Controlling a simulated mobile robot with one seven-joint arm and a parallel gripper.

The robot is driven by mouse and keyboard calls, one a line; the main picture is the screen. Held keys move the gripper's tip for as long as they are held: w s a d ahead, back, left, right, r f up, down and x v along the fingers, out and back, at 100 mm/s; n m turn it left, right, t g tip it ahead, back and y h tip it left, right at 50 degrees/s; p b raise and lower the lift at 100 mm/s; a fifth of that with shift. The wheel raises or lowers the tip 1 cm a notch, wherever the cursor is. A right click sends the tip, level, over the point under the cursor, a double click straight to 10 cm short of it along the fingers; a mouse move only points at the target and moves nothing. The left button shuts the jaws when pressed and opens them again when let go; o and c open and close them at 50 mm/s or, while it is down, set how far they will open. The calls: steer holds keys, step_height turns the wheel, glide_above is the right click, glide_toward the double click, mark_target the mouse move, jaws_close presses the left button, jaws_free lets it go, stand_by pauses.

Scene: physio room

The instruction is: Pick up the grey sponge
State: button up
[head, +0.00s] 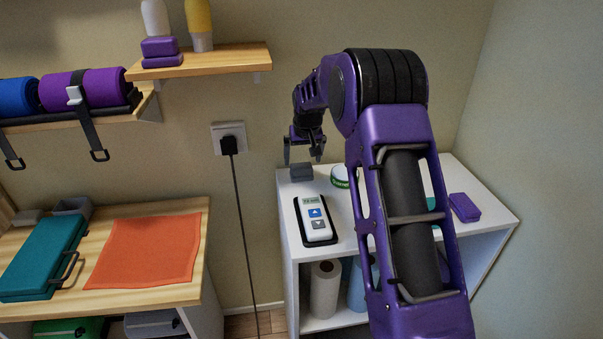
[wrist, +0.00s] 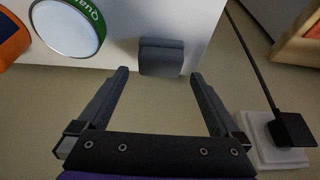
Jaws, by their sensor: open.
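The grey sponge (head: 301,172) is a small block at the back left corner of the white shelf unit's top (head: 330,255). My gripper (head: 303,158) is above it in the head view, fingers pointing down. In the wrist view the sponge (wrist: 161,57) lies near the edge of the white top, just beyond the open fingertips (wrist: 159,72) and roughly centred between them. The gripper is open and empty. I cannot tell the exact height gap between fingertips and sponge.
A round white-and-green tub (head: 340,176) and a white remote-like device (head: 315,218) in a dark tray are close by. A purple block (head: 464,207) lies at the right. A wall socket with a plug (head: 230,140) and cable is left of the unit.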

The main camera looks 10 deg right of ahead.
mark_target(302, 166)
steer(key=shift+x, duration=2.7)
steer(key=shift+w+r, duration=0.1)
steer(key=c, duration=1.1)
step_height(302, 166, up, 10)
steer(key=shift+p, duration=0.35)
